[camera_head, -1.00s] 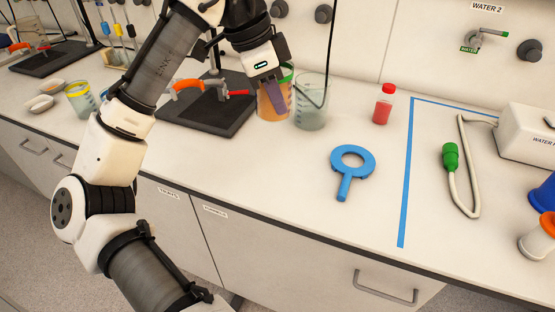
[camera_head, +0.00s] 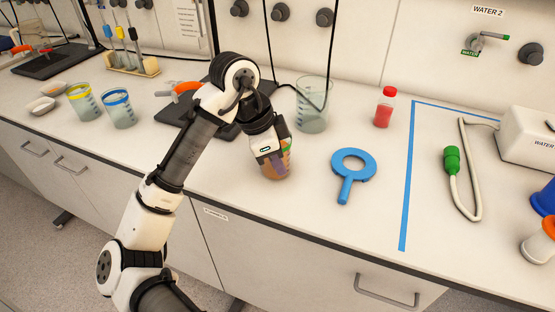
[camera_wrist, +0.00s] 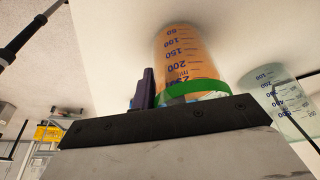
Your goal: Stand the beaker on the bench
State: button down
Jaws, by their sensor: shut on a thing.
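The beaker (camera_head: 275,174) holds orange liquid and has a green rim. My gripper (camera_head: 273,160) is shut on it near the rim, above the bench's front part, left of the blue ring. The gripper and wrist hide part of the beaker in the head view. In the wrist view the beaker (camera_wrist: 183,55) shows its blue scale marks and green band, with one dark finger (camera_wrist: 147,88) beside it. It looks roughly upright; I cannot tell whether its base touches the bench (camera_head: 320,225).
A clear beaker (camera_head: 312,112) stands behind, to the right. A blue ring with a handle (camera_head: 344,188) lies to the right, near a red bottle (camera_head: 384,108) and blue tape (camera_head: 408,180). A black stand base (camera_head: 172,115) is behind left. Blue-rimmed (camera_head: 119,112) and yellow-rimmed (camera_head: 84,106) beakers stand further left.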

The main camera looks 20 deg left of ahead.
jog(key=shift+f, duration=0.15)
jog(key=c, duration=1.5)
grip_release()
jog(key=shift+o, duration=0.2)
